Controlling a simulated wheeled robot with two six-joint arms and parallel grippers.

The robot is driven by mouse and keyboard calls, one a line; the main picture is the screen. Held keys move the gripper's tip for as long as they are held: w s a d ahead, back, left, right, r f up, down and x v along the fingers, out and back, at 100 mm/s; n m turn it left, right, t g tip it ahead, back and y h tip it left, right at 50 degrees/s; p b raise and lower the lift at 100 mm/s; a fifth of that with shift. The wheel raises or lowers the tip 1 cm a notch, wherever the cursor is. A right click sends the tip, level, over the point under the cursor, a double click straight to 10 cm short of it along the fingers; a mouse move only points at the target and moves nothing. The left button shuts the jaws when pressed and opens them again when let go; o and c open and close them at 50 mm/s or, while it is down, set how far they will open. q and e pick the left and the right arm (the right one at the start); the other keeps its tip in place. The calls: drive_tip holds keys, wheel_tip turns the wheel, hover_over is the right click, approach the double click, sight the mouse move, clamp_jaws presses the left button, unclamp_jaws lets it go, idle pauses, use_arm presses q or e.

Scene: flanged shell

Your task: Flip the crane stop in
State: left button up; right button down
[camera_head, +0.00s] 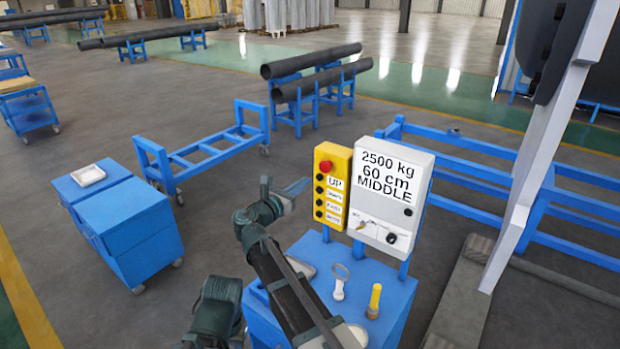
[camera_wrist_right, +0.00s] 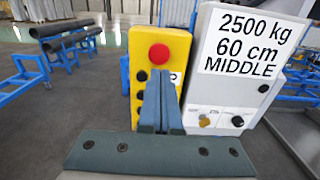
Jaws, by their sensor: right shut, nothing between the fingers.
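The yellow crane control box (camera_head: 333,160) has a round red stop button (camera_head: 325,166) at its top and several black buttons with white labels below. In the right wrist view, the red button (camera_wrist_right: 159,54) shows in full above the fingertips. My right gripper (camera_head: 306,184) is shut and empty, left of the yellow box in the head view. In the wrist view its fingers (camera_wrist_right: 161,75) point at the box and hide part of its middle and lower face. Contact with the box cannot be told.
A white box (camera_head: 408,160) with a sign and two knobs stands right of the yellow box. Below, a blue stand (camera_head: 392,300) holds a magnifier-like tool (camera_head: 340,282) and a yellow-handled item (camera_head: 374,300). A blue cabinet (camera_head: 125,235) stands left, with open floor between.

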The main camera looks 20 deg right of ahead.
drive_tip(key=v, duration=0.6)
drive_tip(key=shift+a, duration=0.2)
drive_tip(key=s+d+f+m+g+y, duration=0.4)
drive_tip(key=s+f+m, duration=0.3)
drive_tip(key=f+m, duration=0.15)
drive_tip(key=s+d+f+m+g+y, duration=0.4)
drive_tip(key=s+f+m, duration=0.4)
drive_tip(key=f, duration=0.1)
drive_tip(key=s+a+f+m+g+y+b, duration=0.1)
drive_tip(key=s+a+f+m+y+b, duration=0.1)
drive_tip(key=s+a+f, duration=0.3)
drive_tip(key=s+a+f+m+g+y+b, duration=0.2)
drive_tip(key=s+a+f+m+y+b, duration=0.1)
drive_tip(key=s+a, duration=0.6)
drive_tip(key=a+f+b, duration=0.1)
drive_tip(key=a+f, duration=0.1)
drive_tip(key=a, duration=0.1)
drive_tip(key=shift+a+f, duration=0.2)
drive_tip(key=shift+f, duration=0.1)
